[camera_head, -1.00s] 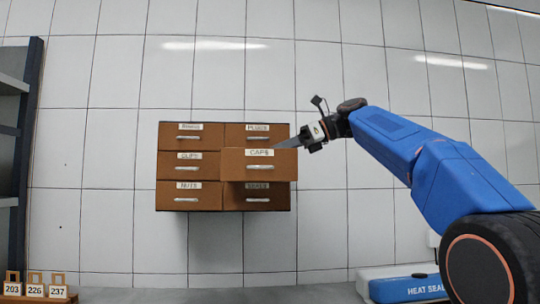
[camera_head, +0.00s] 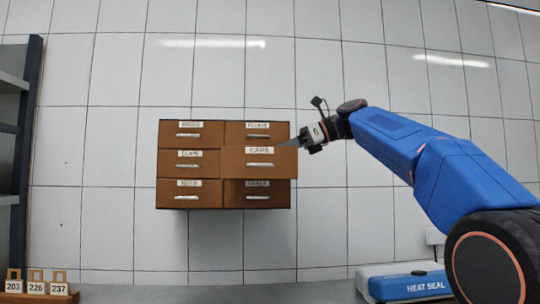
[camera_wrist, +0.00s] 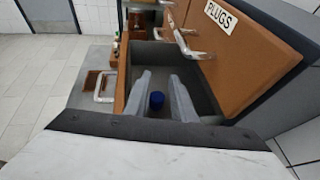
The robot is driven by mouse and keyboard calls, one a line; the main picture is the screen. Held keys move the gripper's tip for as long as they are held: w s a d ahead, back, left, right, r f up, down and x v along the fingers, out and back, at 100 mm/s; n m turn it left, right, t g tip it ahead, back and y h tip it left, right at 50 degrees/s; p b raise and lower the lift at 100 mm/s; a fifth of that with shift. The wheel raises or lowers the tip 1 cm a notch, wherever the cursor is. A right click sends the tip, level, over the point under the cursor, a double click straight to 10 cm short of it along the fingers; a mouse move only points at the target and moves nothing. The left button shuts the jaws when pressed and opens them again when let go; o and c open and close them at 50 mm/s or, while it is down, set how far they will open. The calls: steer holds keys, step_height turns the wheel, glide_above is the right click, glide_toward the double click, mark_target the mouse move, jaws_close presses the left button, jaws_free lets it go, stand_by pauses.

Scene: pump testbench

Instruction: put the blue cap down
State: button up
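The blue cap (camera_wrist: 157,99) shows in the wrist view between my two grey fingers, with a small gap on each side. It appears to be at the floor of the pulled-out drawer; I cannot tell its exact height. My gripper (camera_wrist: 160,78) is open, with its fingers reaching into the drawer. In the head view my gripper (camera_head: 284,144) is at the right end of the CAPS drawer (camera_head: 258,163), which stands out from the cabinet. The cap is hidden in the head view.
The brown cabinet (camera_head: 188,136) on the tiled wall has several labelled drawers; the others look shut. The PLUGS drawer front (camera_wrist: 245,45) rises close beside my fingers. A heat sealer (camera_head: 410,285) and numbered tags (camera_head: 36,287) stand low down.

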steer(key=shift+w+f, duration=0.2)
steer(key=shift+w, duration=0.05)
steer(key=shift+r, duration=0.25)
steer(key=v, duration=1.2)
steer(key=shift+r, duration=0.5)
steer(key=shift+s, duration=0.1)
